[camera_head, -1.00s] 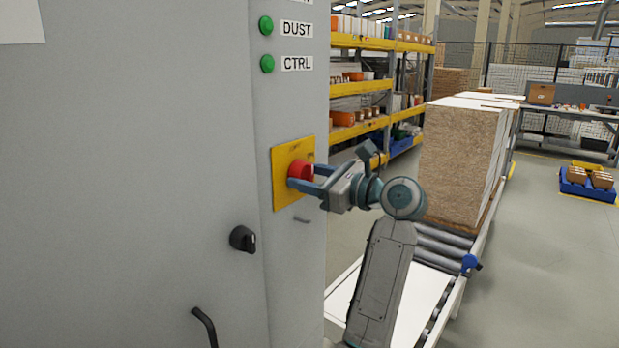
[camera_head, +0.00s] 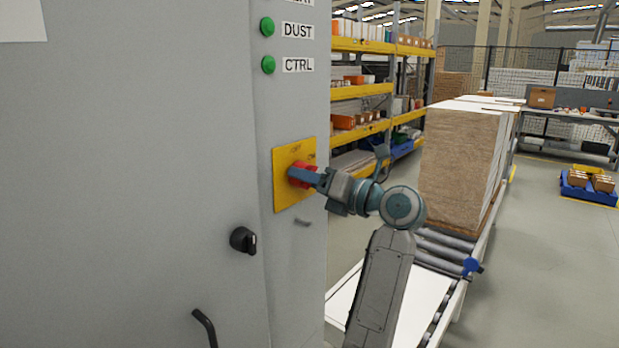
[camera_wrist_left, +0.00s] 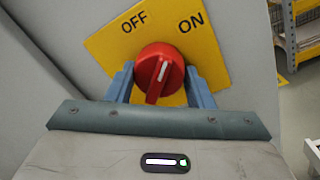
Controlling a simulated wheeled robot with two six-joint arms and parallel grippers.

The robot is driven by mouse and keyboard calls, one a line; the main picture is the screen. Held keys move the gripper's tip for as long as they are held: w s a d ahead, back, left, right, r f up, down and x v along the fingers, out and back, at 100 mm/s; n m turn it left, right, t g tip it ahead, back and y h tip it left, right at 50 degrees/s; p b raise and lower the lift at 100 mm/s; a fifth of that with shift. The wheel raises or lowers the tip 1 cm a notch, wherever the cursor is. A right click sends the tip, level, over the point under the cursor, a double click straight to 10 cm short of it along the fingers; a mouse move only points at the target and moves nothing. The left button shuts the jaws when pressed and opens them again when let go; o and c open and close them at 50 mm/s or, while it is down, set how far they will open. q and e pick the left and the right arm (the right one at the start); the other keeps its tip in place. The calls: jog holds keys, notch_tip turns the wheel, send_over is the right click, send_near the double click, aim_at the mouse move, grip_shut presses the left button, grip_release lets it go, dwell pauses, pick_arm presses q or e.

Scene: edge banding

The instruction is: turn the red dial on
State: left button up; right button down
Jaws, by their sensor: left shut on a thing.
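The red dial (camera_wrist_left: 150,66) sits on a yellow plate (camera_head: 284,192) on the side of a grey cabinet. In the left wrist view the plate (camera_wrist_left: 108,42) reads OFF on the left and ON on the right. The dial's white mark points up and slightly right, between the two words. My left gripper (camera_head: 303,175) is shut on the dial, with one blue finger on each side of it. In the head view the fingers partly hide the dial (camera_head: 298,165). My right gripper is not in view.
A black rotary knob (camera_head: 243,240) and a black handle (camera_head: 205,328) are on the cabinet front (camera_head: 150,150). Green lights (camera_head: 268,64) are above the plate. A stack of boards (camera_head: 462,155) stands on a roller conveyor to the right. Open floor lies further right.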

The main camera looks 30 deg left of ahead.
pick_arm(q)
jog(key=m+p, duration=0.2)
jog(key=m, duration=0.2)
jog(key=shift+r+t, duration=0.15)
jog(key=shift+t, duration=0.15)
jog(key=m+p, duration=0.3)
jog(key=m, duration=0.2)
jog(key=shift+s+t, duration=0.15)
jog(key=shift+t, duration=0.15)
jog(key=o, duration=1)
jog(key=shift+c, duration=0.2)
jog(key=shift+d, duration=0.1)
